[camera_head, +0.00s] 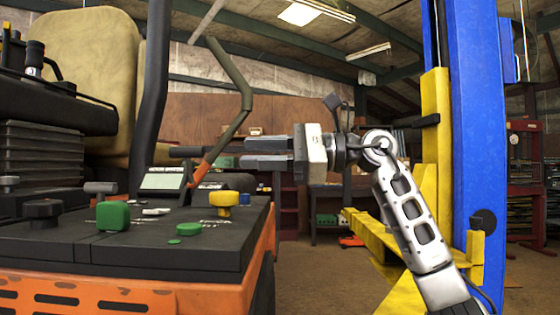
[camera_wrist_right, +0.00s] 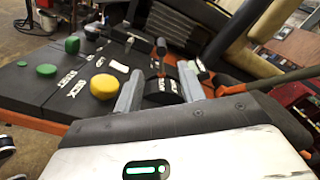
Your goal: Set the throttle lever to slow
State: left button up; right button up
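The throttle lever (camera_wrist_right: 161,48), a short stem with a dark knob, stands on a black slotted base with white lettering (camera_wrist_right: 163,90) in the right wrist view. The lettering is too small to read surely. My right gripper (camera_wrist_right: 160,88) is open, with one finger on each side of the lever as seen there; contact cannot be told. In the head view my right gripper (camera_head: 258,153) comes from the right and points left over the far right of the mower's console. I cannot clearly pick out the lever there. My left gripper is not in view.
The black console (camera_head: 150,247) carries a yellow knob (camera_head: 225,198), a green knob (camera_head: 113,213), a flat green button (camera_head: 188,229) and a black knob (camera_head: 42,210). A bent olive bar (camera_head: 235,82) rises near my gripper. A blue lift post (camera_head: 480,130) stands right.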

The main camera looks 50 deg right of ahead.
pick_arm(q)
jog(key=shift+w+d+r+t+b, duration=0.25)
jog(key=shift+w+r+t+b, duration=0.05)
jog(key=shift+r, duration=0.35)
pick_arm(e)
jog(key=v, duration=0.3)
jog(key=shift+s+d, duration=0.2)
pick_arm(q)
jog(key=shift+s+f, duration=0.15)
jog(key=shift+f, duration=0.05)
